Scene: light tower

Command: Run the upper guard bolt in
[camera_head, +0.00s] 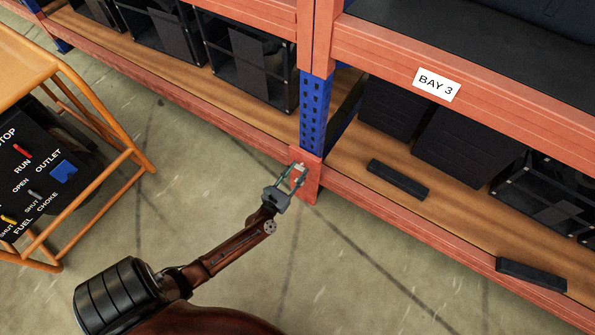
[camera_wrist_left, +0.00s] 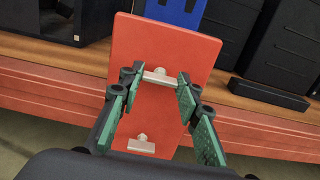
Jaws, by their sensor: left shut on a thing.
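The red guard plate (camera_head: 311,185) sits at the foot of the blue upright. It fills the middle of the left wrist view (camera_wrist_left: 178,45), tilted in the picture. The upper guard bolt (camera_wrist_left: 158,76) has a pale wing-like head on the plate. My left gripper (camera_head: 294,176) is at the plate, and its green fingers are shut on the upper bolt's head from both sides. The lower guard bolt (camera_wrist_left: 141,145) shows below, between the fingers and apart from them. How deep either bolt sits is hard to tell. My right gripper is not in view.
The blue upright (camera_head: 314,112) rises behind the plate between orange beams. Black bins (camera_head: 250,65) stand on the wooden shelves, and dark bars (camera_head: 398,180) lie on the right one. An orange-framed cart (camera_head: 140,150) with a control panel stands left. Floor between is clear.

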